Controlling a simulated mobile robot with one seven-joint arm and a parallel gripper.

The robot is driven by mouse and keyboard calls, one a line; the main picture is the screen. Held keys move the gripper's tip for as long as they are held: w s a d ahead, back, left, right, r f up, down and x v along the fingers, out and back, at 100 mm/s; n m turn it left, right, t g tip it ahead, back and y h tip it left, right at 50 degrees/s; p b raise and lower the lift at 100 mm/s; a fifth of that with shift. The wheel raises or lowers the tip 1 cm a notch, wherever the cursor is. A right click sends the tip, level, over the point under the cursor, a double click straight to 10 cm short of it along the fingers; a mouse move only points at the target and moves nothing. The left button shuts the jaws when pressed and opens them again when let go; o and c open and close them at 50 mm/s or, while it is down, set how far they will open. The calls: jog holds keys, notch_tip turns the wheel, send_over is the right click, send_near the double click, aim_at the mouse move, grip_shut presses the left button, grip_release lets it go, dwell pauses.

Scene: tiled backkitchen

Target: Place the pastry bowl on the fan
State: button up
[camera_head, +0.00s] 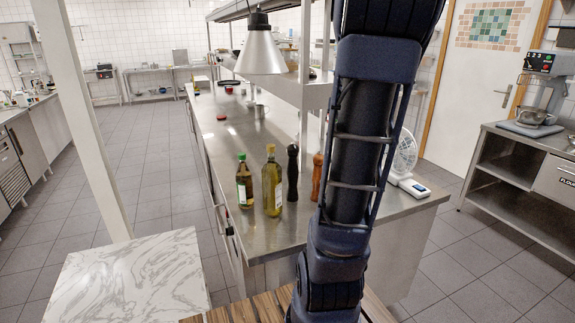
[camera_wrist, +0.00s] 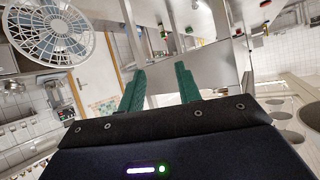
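The white fan (camera_head: 404,155) stands on the right end of the steel counter, partly hidden behind my arm. Its round grille also shows large at the upper left of the wrist view (camera_wrist: 50,35). A metal bowl (camera_head: 534,116) rests on an appliance on the right-hand side table; I cannot tell whether it is the pastry bowl. My gripper (camera_wrist: 160,82) shows only in the wrist view. Its two green fingers are spread apart with nothing between them. The fan is off to their left in that view, apart from the fingers.
The long steel counter (camera_head: 225,160) holds an oil bottle (camera_head: 272,185), a dark green bottle (camera_head: 244,182), a black mill (camera_head: 292,174) and a brown mill (camera_head: 317,177). A lamp (camera_head: 260,54) hangs above it. A marble top (camera_head: 130,280) is at front left. Tiled floor is open on both sides.

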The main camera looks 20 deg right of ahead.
jog(key=s+a+f+n+g+y, duration=0.2)
jog(key=s+a+n+g+y, duration=0.1)
jog(key=s+a, duration=0.8)
jog(key=s+a+f+n+g+y, duration=0.2)
jog(key=s+a, duration=0.9)
jog(key=a, duration=0.9)
jog(key=shift+s+a+f+n+g+y, duration=0.4)
jog(key=shift+n+g+y, duration=0.1)
jog(key=shift+n, duration=0.4)
